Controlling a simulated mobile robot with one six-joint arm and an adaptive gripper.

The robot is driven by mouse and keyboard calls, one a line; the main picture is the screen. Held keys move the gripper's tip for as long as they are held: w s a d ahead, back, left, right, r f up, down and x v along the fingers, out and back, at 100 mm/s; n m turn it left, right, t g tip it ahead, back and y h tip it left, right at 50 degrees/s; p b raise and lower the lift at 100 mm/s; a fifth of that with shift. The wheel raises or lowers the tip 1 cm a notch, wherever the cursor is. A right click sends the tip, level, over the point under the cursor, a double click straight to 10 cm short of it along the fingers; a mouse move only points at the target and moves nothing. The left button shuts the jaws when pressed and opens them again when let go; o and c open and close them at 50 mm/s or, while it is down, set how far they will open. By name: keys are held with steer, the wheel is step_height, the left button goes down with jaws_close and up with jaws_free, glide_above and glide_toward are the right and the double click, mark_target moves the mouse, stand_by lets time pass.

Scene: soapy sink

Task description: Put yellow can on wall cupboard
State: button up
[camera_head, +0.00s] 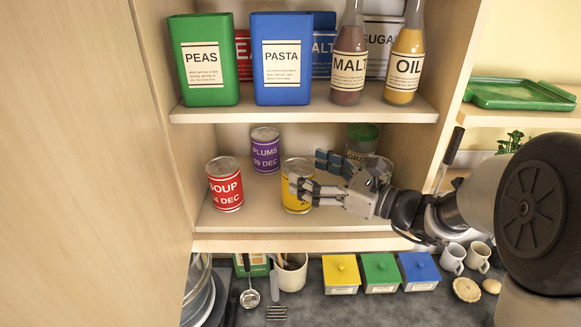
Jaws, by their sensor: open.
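The yellow can (294,176) stands upright on the lower shelf of the wall cupboard (245,226), near the front edge. My gripper (306,174) reaches in from the right and is open, with its fingers at the can's right side and partly hiding it. I cannot tell whether the fingers touch the can. The can's label is mostly covered.
A red soup can (226,186) stands left of the yellow can, and a purple plums can (265,151) behind. A green-lidded jar (362,138) is behind my gripper. The upper shelf (210,114) is close above. Small lidded boxes (381,270) stand on the counter below.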

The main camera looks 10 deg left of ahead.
steer(key=shift+v, duration=1.85)
steer(key=shift+s+a, duration=0.15)
steer(key=shift+s, duration=0.25)
steer(key=s+d+f+n+g+h, duration=0.1)
steer(key=s+n+g+h, duration=0.2)
steer(key=s+n, duration=0.45)
steer(key=s+d+f+n+g+h, duration=0.15)
steer(key=s+n+h, duration=0.25)
steer(key=s, duration=0.7)
steer(key=s+d+f+n+t+h, duration=0.1)
steer(key=s+d+n+h, duration=0.3)
steer(key=d, duration=0.4)
steer(key=s+d+f+n+t+h, duration=0.2)
steer(key=s+d+n+h, duration=0.2)
steer(key=d, duration=0.5)
steer(key=shift+f+n+h, duration=0.25)
steer(key=shift+n+h, duration=0.75)
steer(key=shift+n, duration=0.25)
steer(key=shift+s+d, duration=0.15)
